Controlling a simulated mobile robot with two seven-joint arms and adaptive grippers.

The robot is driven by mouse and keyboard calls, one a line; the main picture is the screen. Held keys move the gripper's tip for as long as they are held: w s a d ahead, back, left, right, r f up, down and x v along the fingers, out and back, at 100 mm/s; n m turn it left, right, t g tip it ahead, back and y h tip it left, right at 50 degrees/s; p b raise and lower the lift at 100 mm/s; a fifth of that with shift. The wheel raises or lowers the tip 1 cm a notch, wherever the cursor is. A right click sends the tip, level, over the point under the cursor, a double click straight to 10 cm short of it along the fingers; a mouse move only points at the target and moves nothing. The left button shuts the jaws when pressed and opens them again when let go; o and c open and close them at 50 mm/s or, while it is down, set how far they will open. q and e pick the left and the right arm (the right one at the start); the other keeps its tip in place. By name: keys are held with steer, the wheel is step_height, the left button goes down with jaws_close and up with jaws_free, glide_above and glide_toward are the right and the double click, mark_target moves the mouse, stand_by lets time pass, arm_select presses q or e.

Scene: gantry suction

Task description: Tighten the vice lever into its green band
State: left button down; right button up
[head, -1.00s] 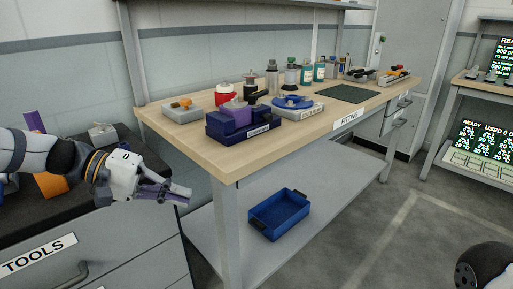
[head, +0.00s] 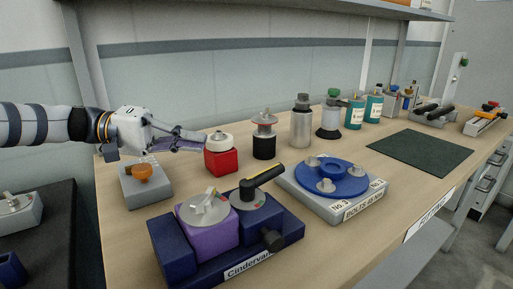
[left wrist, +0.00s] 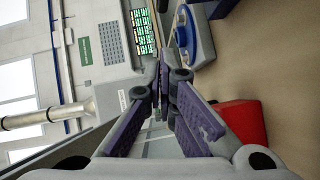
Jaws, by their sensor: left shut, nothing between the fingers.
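The dark blue vice (head: 180,263), labelled Cindervale, stands at the front of the bench with a purple block (head: 210,236) in it. Its black lever (head: 263,178) has a yellow stripe and points up and right over a grey dial (head: 247,202). Small coloured marks show on the dial; I cannot make out where the lever stands against the green band. My left gripper (head: 204,143) is shut and empty, above the bench behind the vice, close to a red container. Its closed fingers (left wrist: 160,100) fill the middle of the left wrist view. My right gripper is not in view.
The red container (head: 222,160) stands right below my left fingertips and shows in the left wrist view (left wrist: 243,122). A grey box with an orange knob (head: 143,173) is left. A blue turntable (head: 331,177) is right of the vice. Several bottles stand behind. The green mat (head: 420,151) is bare.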

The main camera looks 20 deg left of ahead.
mark_target(264, 179)
arm_select(q)
steer(key=d+f, duration=0.2)
steer(key=d, duration=0.9)
steer(key=shift+w+d+p, duration=0.15)
steer(key=shift+d+p, duration=0.05)
steer(key=shift+p, duration=0.25)
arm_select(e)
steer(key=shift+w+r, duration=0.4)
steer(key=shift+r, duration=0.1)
arm_select(q)
steer(key=shift+g, duration=0.3)
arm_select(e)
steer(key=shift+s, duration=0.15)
